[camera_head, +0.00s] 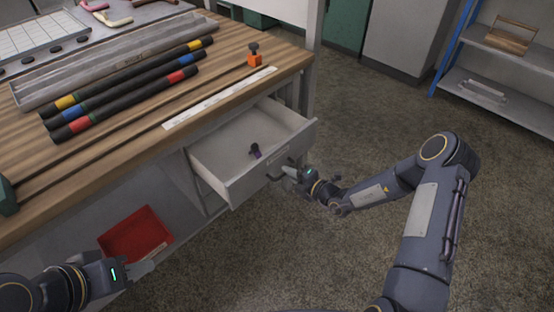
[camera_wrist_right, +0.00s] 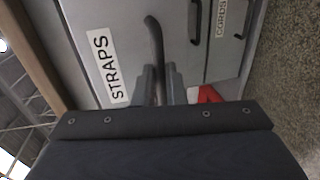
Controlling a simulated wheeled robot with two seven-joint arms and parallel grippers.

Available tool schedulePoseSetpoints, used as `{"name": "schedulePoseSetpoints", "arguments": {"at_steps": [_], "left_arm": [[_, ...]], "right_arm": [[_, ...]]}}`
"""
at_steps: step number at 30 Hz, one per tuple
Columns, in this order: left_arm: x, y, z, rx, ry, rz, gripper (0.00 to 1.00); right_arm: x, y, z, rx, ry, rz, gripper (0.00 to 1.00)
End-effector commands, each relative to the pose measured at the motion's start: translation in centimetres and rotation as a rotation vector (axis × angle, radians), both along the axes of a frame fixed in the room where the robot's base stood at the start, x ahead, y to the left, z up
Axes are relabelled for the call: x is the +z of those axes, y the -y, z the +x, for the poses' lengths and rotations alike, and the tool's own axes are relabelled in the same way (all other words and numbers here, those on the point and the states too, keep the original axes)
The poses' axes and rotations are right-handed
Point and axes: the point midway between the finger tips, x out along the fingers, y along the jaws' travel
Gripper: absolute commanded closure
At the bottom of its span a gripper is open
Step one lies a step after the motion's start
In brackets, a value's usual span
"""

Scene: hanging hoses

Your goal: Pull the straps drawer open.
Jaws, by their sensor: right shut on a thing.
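The straps drawer (camera_head: 232,160) is a grey drawer under the wooden workbench. It stands open, pulled out from the bench, with a small dark purple item (camera_head: 255,151) inside. In the right wrist view its front carries a STRAPS label (camera_wrist_right: 109,67) beside a dark bar handle (camera_wrist_right: 153,35). My right gripper (camera_head: 287,172) is at the drawer front and shut on the handle, which also shows between its fingers in the right wrist view (camera_wrist_right: 159,84). My left gripper (camera_head: 141,268) is at the lower left, away from the drawer; its finger gap is unclear.
The workbench top (camera_head: 230,50) bears several black hoses with coloured bands, a grey tray (camera_head: 120,62) and an orange item (camera_head: 254,60). A red bin (camera_head: 136,236) sits low under the bench. A shelf rack (camera_head: 490,85) stands at back right. The floor right of the drawer is clear.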

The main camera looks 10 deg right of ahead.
Motion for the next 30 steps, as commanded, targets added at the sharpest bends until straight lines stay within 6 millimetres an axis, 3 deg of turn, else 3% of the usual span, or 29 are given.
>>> {"name": "schedulePoseSetpoints", "arguments": {"at_steps": [7,20,21,25,30], "left_arm": [[0.9,0.0,0.0,0.0,0.0,0.0,0.64],[0.9,0.0,0.0,0.0,0.0,0.0,0.64],[0.9,0.0,0.0,0.0,0.0,0.0,0.64],[0.9,0.0,0.0,0.0,0.0,0.0,0.64],[0.9,0.0,0.0,0.0,0.0,0.0,0.64]], "right_arm": [[0.1,1.3,-1.8,-0.001,0.0,0.0,1.0],[0.0,1.5,-2.1,0.001,0.0,-0.001,1.0],[0.0,1.5,-2.1,0.001,0.001,-0.001,0.87],[0.0,1.5,-2.1,0.0,0.001,-0.001,0.7],[0.0,1.5,-2.1,0.0,0.001,-0.001,0.68]]}}
